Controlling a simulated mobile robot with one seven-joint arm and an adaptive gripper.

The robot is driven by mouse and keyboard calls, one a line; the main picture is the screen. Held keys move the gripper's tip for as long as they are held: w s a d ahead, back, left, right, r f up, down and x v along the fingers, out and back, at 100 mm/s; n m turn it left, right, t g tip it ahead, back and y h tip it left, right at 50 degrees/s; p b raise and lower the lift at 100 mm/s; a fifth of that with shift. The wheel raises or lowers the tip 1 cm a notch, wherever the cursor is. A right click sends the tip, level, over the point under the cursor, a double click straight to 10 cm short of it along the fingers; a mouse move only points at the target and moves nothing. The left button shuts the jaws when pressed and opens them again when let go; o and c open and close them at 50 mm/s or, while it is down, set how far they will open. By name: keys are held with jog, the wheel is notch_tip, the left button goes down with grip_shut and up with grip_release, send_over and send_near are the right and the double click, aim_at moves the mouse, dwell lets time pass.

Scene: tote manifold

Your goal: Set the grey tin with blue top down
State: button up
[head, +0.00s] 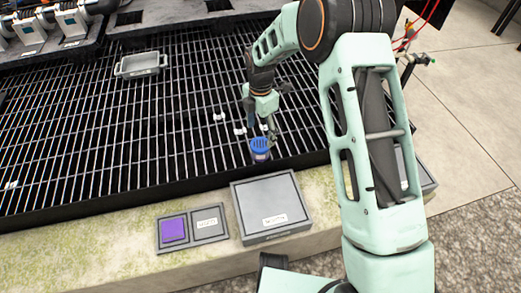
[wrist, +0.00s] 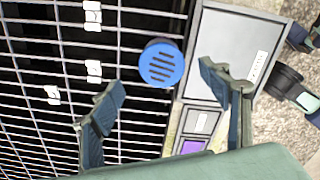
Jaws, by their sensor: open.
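The grey tin with blue top (head: 260,150) stands upright on the dark metal grating, near its front edge and just behind a grey square plate. In the wrist view its slotted blue top (wrist: 162,64) faces the camera; its grey side is mostly hidden below the top. My gripper (head: 262,122) is just above and behind the tin in the head view. In the wrist view my gripper (wrist: 165,85) is open, with its two fingers spread wide on either side of the tin and apart from it.
The labelled grey plate (head: 262,190) sits on the mossy ledge in front. Left of it is a small tray (head: 220,215) with a purple block (head: 173,230). Small white pieces (wrist: 94,70) lie on the grating. A grey dish (head: 140,65) is farther back. The left grating is largely clear.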

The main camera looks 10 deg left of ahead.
aim_at(260, 143)
notch_tip(260, 143, down, 7)
jog(key=shift+s+f+b, duration=0.1)
jog(key=shift+s+b, duration=0.05)
jog(key=shift+b, duration=0.75)
jog(key=shift+c, duration=0.6)
jog(key=c, duration=1.3)
jog(key=shift+r, duration=0.2)
